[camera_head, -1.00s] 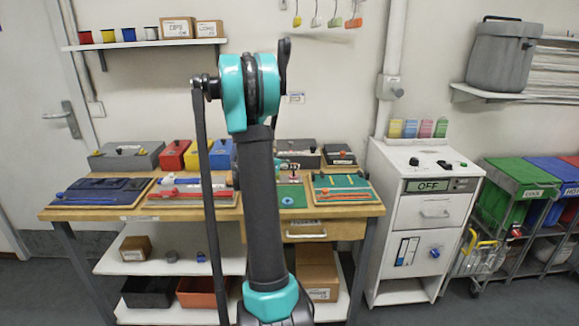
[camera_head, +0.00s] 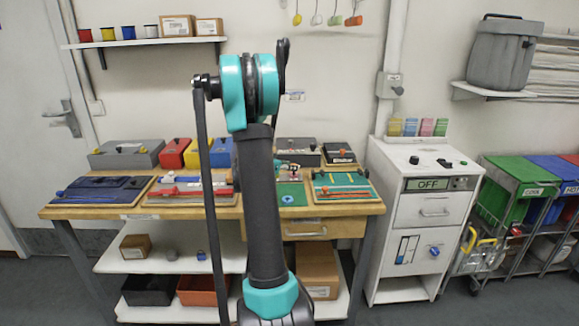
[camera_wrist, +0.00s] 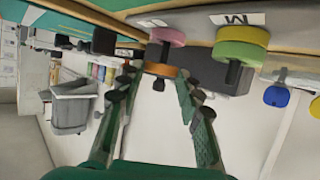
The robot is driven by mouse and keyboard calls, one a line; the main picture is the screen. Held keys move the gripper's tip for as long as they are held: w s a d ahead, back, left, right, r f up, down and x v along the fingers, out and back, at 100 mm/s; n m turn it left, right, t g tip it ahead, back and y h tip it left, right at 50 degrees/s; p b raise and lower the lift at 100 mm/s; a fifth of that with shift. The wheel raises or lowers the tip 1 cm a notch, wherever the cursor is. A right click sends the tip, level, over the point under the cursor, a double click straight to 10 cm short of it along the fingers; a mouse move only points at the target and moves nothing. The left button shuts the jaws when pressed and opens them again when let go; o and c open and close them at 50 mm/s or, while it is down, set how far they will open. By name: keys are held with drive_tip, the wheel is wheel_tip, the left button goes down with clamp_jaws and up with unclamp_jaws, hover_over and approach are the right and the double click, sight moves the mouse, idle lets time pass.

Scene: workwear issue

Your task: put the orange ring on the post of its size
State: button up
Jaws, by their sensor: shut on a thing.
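The orange ring (camera_wrist: 160,70) is between the fingertips of my gripper (camera_wrist: 157,77) in the wrist view, and the jaws are shut on it. A dark post (camera_wrist: 165,52) with a pink ring (camera_wrist: 166,36) lines up with the orange ring. A dark tip shows past the orange ring, but I cannot tell whether the post passes through it. To the right, a green ring (camera_wrist: 239,53) and a yellow ring (camera_wrist: 243,34) are on another post (camera_wrist: 233,74), beside a label marked M. In the head view my arm hides most of the gripper and the orange ring.
The wooden workbench (camera_head: 260,212) carries several boards and boxes close together. A blue disc (camera_wrist: 277,96) shows at the right of the wrist view. A dark block (camera_wrist: 103,41) stands left of the pink ring. A white cabinet (camera_head: 423,235) stands right of the bench.

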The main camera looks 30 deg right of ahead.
drive_tip(key=shift+f, duration=0.1)
drive_tip(key=o, duration=0.8)
drive_tip(key=shift+o, duration=0.3)
drive_tip(key=o, duration=0.3)
drive_tip(key=shift+r, duration=3.55)
